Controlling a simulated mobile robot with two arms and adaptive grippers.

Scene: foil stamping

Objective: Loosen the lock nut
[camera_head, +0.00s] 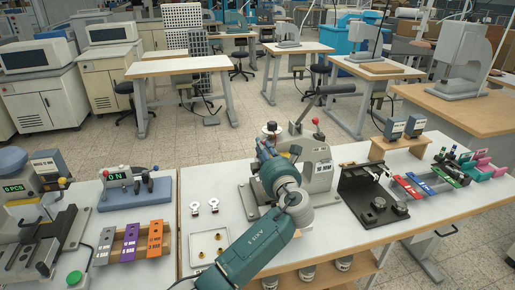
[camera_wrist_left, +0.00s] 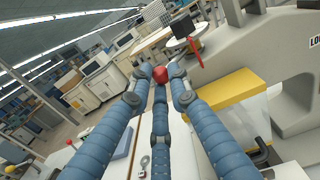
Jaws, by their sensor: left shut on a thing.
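My left gripper (camera_head: 268,148) reaches up from the bottom middle to the front of the grey stamping press (camera_head: 318,165). In the left wrist view its three blue fingers (camera_wrist_left: 160,78) close around a small round red knob (camera_wrist_left: 160,74). I cannot tell whether this knob is the lock nut. The gripper hides much of the press front in the head view. My right gripper is not in view.
A yellow block (camera_wrist_left: 213,93) is on the press beside the fingers. A black fixture (camera_head: 370,195) stands right of the press, with coloured holders (camera_head: 422,185) beyond. A square tray (camera_head: 208,246) and two small white-ringed parts (camera_head: 213,205) lie to the left.

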